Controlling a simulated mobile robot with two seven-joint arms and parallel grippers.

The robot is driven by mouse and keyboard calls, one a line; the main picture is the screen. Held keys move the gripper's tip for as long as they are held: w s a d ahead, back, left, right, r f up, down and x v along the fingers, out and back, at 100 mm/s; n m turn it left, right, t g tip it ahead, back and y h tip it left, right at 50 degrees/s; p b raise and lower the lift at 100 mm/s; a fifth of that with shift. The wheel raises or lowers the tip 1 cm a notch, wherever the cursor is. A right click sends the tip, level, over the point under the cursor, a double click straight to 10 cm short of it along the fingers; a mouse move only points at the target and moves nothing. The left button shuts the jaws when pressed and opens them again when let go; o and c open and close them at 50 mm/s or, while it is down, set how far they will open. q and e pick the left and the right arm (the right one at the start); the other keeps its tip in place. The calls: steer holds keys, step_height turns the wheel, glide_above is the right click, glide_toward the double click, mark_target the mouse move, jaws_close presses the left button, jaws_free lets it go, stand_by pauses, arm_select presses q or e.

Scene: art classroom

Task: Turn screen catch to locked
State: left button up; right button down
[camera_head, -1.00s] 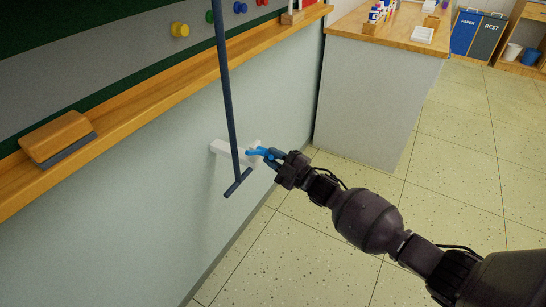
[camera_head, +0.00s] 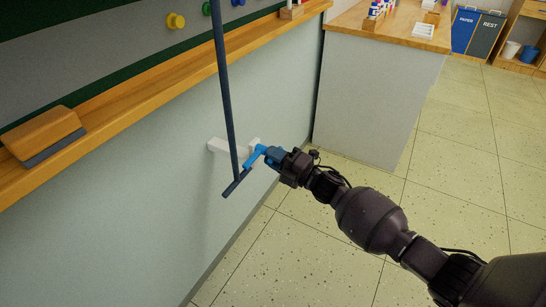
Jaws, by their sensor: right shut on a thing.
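A blue catch (camera_head: 252,159) sits at the end of a white wall bracket (camera_head: 218,146), low on the pale wall. Its visible blue arm slants down and left from an elbow near the bracket. My right gripper (camera_head: 272,155) is at the catch from the right and shut on it; the fingers hide part of it. A dark rod (camera_head: 226,90) with a short crossbar (camera_head: 237,182) at its bottom end passes in front of the bracket, just left of the catch. My left gripper is not in view.
A wooden ledge (camera_head: 150,92) runs along the board above, with an eraser (camera_head: 45,132) on it. A counter (camera_head: 365,100) stands behind the gripper. Paper and rest bins (camera_head: 475,33) are at the back right. The tiled floor (camera_head: 300,245) below is clear.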

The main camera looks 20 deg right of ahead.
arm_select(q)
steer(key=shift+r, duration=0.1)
arm_select(e)
steer(key=shift+w+d+r, duration=0.1)
steer(key=shift+d+r, duration=0.05)
steer(key=shift+r, duration=0.2)
steer(key=c, duration=1.1)
jaws_free()
steer(key=shift+f, duration=0.15)
arm_select(q)
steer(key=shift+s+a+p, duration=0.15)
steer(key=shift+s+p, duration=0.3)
steer(key=shift+p, duration=0.25)
arm_select(e)
steer(key=v, duration=1.1)
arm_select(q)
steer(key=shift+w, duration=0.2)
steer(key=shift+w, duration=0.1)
